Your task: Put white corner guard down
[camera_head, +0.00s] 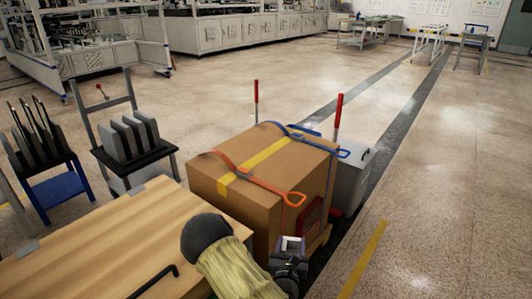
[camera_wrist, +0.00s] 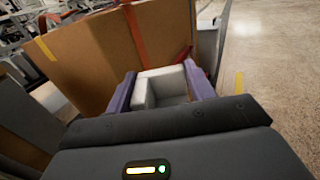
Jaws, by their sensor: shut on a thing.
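My gripper (camera_head: 291,258) is shut on the white corner guard (camera_head: 292,245), in front of the near right side of the big cardboard box. In the wrist view, the white corner guard (camera_wrist: 160,88) sits between the two purple fingers of my gripper (camera_wrist: 160,92). Its L-shaped faces show, with a hollow between them. The cardboard box (camera_head: 262,175) has a yellow tape band, an orange strap (camera_head: 258,182) and a blue strap (camera_head: 305,138). In the wrist view the box (camera_wrist: 90,60) stands just beyond the guard. I cannot tell whether the guard touches it.
A wooden table (camera_head: 110,240) fills the lower left. Red-topped posts (camera_head: 338,115) and a grey bin (camera_head: 352,180) stand by the box. Carts with dark panels (camera_head: 130,145) stand at the left. The floor on the right is clear, with a yellow line (camera_head: 363,262).

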